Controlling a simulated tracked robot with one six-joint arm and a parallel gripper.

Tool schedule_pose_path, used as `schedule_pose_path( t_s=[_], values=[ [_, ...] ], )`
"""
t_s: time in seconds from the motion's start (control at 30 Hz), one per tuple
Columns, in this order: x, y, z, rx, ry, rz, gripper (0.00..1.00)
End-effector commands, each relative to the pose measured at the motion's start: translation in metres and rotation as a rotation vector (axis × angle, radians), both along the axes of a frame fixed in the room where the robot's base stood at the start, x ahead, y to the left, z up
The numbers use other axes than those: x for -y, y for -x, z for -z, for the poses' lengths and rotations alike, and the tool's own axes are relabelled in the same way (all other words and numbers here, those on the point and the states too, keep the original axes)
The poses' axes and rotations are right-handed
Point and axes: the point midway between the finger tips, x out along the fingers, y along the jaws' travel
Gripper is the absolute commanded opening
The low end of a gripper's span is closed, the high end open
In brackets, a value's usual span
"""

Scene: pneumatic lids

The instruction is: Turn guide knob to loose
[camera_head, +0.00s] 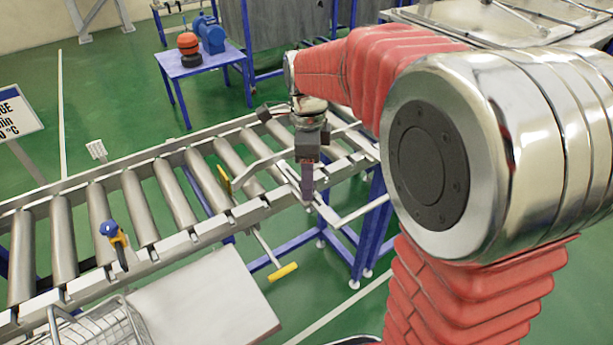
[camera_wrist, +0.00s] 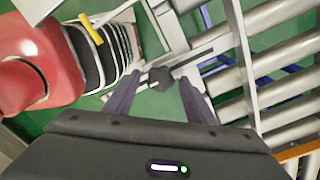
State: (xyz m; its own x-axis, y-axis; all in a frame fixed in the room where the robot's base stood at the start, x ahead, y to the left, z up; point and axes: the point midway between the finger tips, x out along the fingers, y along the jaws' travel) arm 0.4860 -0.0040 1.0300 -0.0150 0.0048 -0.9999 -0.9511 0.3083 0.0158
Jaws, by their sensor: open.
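The guide knob (camera_wrist: 160,78) is a dark, faceted knob on a slotted metal bracket beside the roller conveyor, seen in the wrist view. My gripper (camera_wrist: 158,92) is open, with one finger on each side of the knob and gaps visible between. I cannot tell whether the fingertips are level with the knob. In the head view my gripper (camera_head: 307,200) points down over the near rail of the conveyor (camera_head: 190,243), and the knob there is hidden behind it. Another dark knob (camera_head: 263,113) sits at the conveyor's far side.
A yellow-handled rod (camera_head: 283,271) sticks out below the near rail. A blue and yellow lever fitting (camera_head: 113,235) stands on that rail. A wire basket (camera_head: 90,325) and a pale panel (camera_head: 205,310) are in front. A blue table (camera_head: 200,62) stands behind.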

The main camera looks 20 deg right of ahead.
Motion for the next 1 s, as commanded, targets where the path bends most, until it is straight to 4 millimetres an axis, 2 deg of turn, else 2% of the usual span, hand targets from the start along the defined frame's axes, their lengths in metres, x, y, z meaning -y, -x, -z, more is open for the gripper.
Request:
schedule_pose_path(
  t_s=[0.07, 0.6, 0.63, 1.0],
  values=[
    [0.0001, 0.0, -0.0002, 0.0, 0.0, 0.0, 0.47],
    [0.0002, 0.0003, -0.0005, -0.001, 0.0, 0.001, 0.09],
    [-0.0047, 0.0003, -0.0004, -0.001, 0.0, -0.002, 0.09],
    [0.0013, 0.0011, -0.0004, -0.002, -0.001, -0.045, 0.09]
  ],
)
